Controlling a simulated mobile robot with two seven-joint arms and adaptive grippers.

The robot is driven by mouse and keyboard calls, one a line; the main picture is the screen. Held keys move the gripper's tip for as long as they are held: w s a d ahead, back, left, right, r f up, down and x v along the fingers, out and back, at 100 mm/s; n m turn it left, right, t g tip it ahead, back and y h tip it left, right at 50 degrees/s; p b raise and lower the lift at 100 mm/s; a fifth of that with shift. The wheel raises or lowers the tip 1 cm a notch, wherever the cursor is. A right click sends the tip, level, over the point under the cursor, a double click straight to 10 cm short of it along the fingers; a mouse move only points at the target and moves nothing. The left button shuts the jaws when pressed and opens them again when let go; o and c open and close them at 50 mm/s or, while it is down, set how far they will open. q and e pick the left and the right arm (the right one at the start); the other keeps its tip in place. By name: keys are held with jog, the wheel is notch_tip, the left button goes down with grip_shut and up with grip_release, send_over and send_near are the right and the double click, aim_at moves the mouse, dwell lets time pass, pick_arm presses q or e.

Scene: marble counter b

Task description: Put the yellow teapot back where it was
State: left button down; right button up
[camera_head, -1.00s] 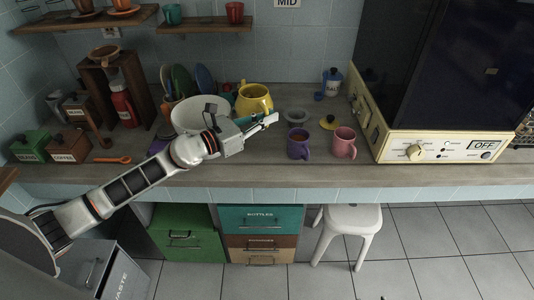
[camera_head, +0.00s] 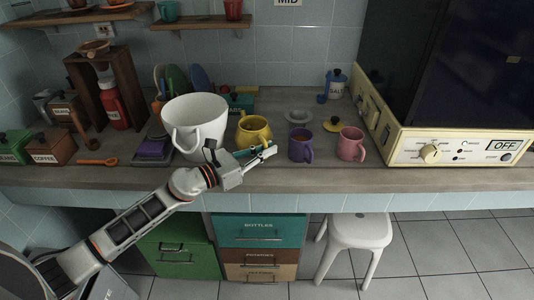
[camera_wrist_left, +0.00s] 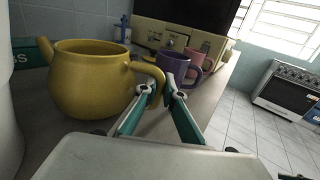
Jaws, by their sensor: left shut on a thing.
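The yellow teapot (camera_head: 252,132) is upright near the middle of the counter, between the white pot and the purple mug. It also shows large in the left wrist view (camera_wrist_left: 88,85), with its spout to the left and its handle to the right. My left gripper (camera_head: 265,151) is shut on the teapot's handle; its two fingers (camera_wrist_left: 160,90) are around the handle in the wrist view. Whether the base touches the counter I cannot tell. A small yellow lid (camera_head: 332,125) lies to the right. My right gripper is not in view.
The white pot (camera_head: 197,122) stands close left of the teapot. A purple mug (camera_head: 300,147) and a pink mug (camera_head: 351,144) stand to its right, with a grey dish (camera_head: 298,117) behind. The cream appliance (camera_head: 450,148) is at far right. The counter's front strip is clear.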

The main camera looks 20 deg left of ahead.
pick_arm(q)
jog(key=shift+r, duration=0.15)
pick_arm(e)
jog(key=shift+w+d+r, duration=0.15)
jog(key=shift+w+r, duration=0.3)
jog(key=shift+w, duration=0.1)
pick_arm(q)
jog(key=c, duration=2.5)
grip_release()
jog(key=shift+f, duration=0.25)
jog(key=o, duration=0.3)
jog(key=shift+o, duration=0.2)
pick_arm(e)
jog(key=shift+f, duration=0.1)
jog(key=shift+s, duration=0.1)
